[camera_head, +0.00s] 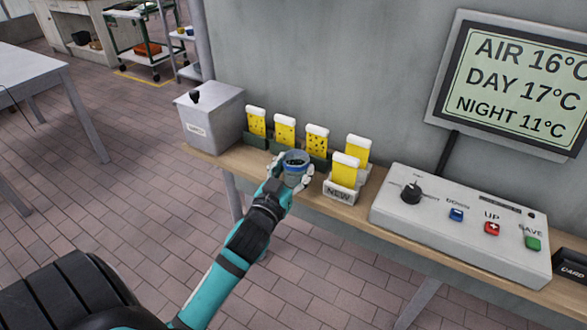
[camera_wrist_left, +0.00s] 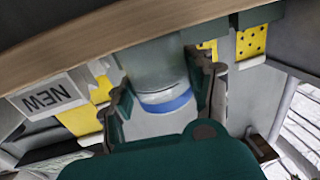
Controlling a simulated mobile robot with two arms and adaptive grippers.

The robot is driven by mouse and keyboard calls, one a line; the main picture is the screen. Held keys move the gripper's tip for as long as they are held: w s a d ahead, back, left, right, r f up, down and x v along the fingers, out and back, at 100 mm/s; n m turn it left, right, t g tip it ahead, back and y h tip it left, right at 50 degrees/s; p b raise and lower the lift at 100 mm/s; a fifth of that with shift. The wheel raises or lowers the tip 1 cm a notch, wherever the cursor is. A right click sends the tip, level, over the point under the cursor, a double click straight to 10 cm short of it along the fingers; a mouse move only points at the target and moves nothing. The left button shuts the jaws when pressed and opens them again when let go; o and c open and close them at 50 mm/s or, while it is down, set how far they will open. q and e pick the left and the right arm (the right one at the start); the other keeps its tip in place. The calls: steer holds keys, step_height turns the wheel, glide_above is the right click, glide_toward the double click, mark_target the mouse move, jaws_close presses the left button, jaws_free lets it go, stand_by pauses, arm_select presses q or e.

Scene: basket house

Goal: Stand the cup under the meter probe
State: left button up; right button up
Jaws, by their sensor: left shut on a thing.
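The cup (camera_head: 295,160) is a small grey-blue one with a blue band near its rim and dark contents. It is upright or nearly so, at the front edge of the wooden shelf. My left gripper (camera_head: 292,171) is shut on it, a finger on each side. In the left wrist view the cup (camera_wrist_left: 158,72) sits between the fingers, with its blue band towards the palm. I cannot tell whether its base touches the shelf. I cannot pick out a meter probe in either view. My right gripper is not in view.
Several yellow cards (camera_head: 285,130) stand in holders behind the cup. A holder marked NEW (camera_head: 340,193) is close on its right. A grey box (camera_head: 211,115) with a black knob stands left. A control panel (camera_head: 455,222) fills the shelf's right. A display (camera_head: 515,85) hangs above.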

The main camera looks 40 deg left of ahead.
arm_select(q)
steer(key=o, duration=1.6)
steer(key=shift+r, duration=0.15)
steer(key=shift+s, duration=0.3)
steer(key=b+v, duration=0.1)
steer(key=v, duration=1)
steer(key=shift+s+d+b, duration=0.1)
steer(key=shift+s+b, duration=0.1)
steer(key=shift+b, duration=0.15)
